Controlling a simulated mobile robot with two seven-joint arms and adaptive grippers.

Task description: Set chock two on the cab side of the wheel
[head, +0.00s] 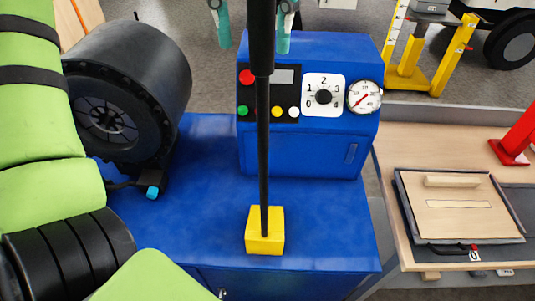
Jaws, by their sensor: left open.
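A dark wheel (518,42) of a vehicle shows at the upper right edge, cut off by the frame. I cannot tell which side of it is the cab side. No chock can be clearly made out. My right gripper is not in view.
The blue machine (305,155) with dials fills the middle. A yellow block (265,243) with a black rod stands before it. A yellow frame (408,75), a red piece (516,145) and a wooden board (460,205) are at right.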

